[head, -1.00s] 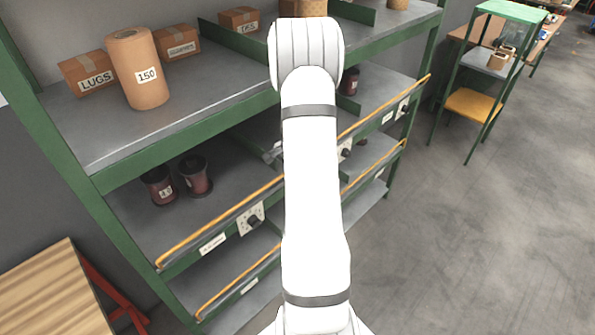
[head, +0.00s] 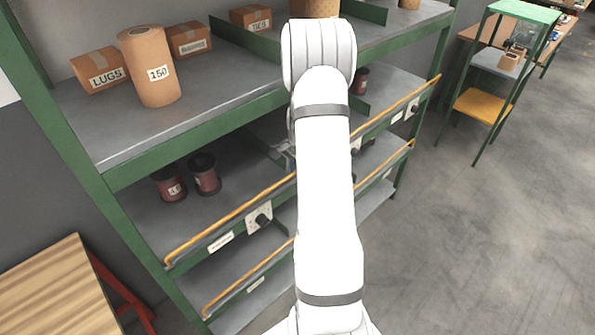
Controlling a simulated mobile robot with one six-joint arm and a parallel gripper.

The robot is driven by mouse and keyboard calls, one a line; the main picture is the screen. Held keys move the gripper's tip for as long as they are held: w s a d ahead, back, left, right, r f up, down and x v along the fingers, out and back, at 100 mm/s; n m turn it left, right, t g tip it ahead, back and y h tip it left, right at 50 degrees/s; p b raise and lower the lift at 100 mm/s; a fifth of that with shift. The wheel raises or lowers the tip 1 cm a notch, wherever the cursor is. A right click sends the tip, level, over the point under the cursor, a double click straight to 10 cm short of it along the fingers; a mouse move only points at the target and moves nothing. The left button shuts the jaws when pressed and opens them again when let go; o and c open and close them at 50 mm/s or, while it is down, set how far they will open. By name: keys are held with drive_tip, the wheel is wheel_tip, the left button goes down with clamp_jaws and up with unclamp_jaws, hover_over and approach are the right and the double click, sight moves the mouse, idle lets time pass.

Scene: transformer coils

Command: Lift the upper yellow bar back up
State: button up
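The upper yellow bar (head: 233,217) runs along the front edge of the middle shelf of the green rack. It passes behind my white arm and shows again on the right side. A plate with a black knob (head: 260,219) sits just below it. A lower yellow bar (head: 250,277) runs along the shelf below. My arm covers the middle of both bars. My gripper is hidden behind my own arm; only a small grey part shows beside the arm at shelf height, and I cannot tell its fingers or whether it touches the bar.
Dark red coils (head: 205,174) stand on the middle shelf at left. A brown roll marked 150 (head: 150,67) and cardboard boxes (head: 100,70) stand on the top shelf. A wooden table (head: 50,295) is at lower left. The floor at right (head: 480,250) is clear.

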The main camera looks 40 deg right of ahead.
drive_tip(key=shift+o, duration=0.3)
drive_tip(key=shift+r, duration=0.1)
drive_tip(key=r, duration=0.2)
drive_tip(key=r+b, duration=0.1)
drive_tip(key=r, duration=0.2)
drive_tip(key=r+b, duration=0.1)
drive_tip(key=r, duration=0.1)
drive_tip(key=shift+s+r, duration=0.3)
drive_tip(key=shift+r, duration=0.05)
drive_tip(key=shift+f, duration=0.1)
